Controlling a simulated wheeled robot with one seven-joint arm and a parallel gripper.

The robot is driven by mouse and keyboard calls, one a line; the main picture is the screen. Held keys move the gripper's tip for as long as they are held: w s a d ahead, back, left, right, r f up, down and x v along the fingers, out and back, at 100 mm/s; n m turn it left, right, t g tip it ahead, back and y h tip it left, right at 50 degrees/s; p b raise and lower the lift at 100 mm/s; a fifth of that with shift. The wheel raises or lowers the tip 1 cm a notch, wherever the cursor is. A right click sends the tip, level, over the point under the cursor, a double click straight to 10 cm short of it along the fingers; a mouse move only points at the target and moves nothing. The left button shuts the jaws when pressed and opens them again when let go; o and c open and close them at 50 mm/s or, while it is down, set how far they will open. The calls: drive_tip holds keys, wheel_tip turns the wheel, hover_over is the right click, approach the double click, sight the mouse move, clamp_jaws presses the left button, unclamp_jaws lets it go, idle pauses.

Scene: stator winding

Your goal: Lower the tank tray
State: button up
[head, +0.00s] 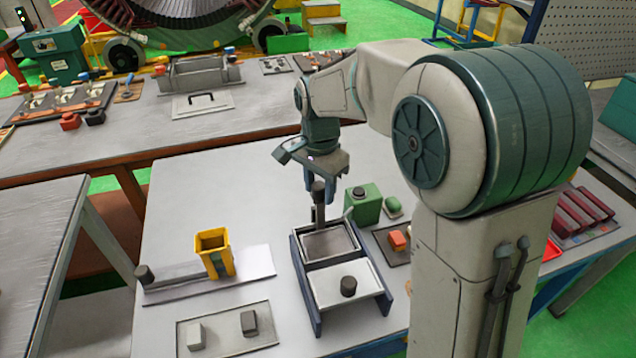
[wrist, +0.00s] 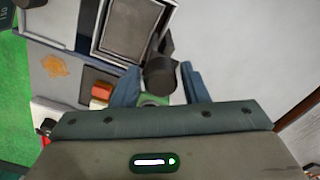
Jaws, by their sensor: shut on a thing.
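The tank tray (head: 328,243) is a shallow grey square tray with a dark upright handle (head: 319,205) at its back edge. My gripper (head: 319,187) points down and is shut on the top of that handle. In the wrist view the dark knob (wrist: 160,73) of the handle sits between my blue fingers, and the tray (wrist: 131,28) lies beyond it. The tray is within or just over the tank (head: 303,262), which has dark blue side walls. I cannot tell how deep the tray sits. A pale lid (head: 328,287) with a black knob covers the tank's front part.
A yellow holder (head: 214,255) stands on a plate to the left. A flat tray (head: 230,338) with two small blocks lies in front left. A green container (head: 363,205) and an orange block (head: 397,240) are close on the right. The table's back left is clear.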

sight(319, 197)
drive_tip(key=shift+f+b, duration=1.1)
drive_tip(key=shift+f, duration=0.7)
drive_tip(key=o, duration=0.5)
drive_tip(key=shift+a, duration=0.1)
drive_tip(key=shift+c, duration=0.2)
drive_tip(key=shift+r, duration=0.2)
drive_tip(key=shift+r+p, duration=2.6)
drive_tip(key=shift+r, duration=0.35)
drive_tip(key=shift+f, duration=0.15)
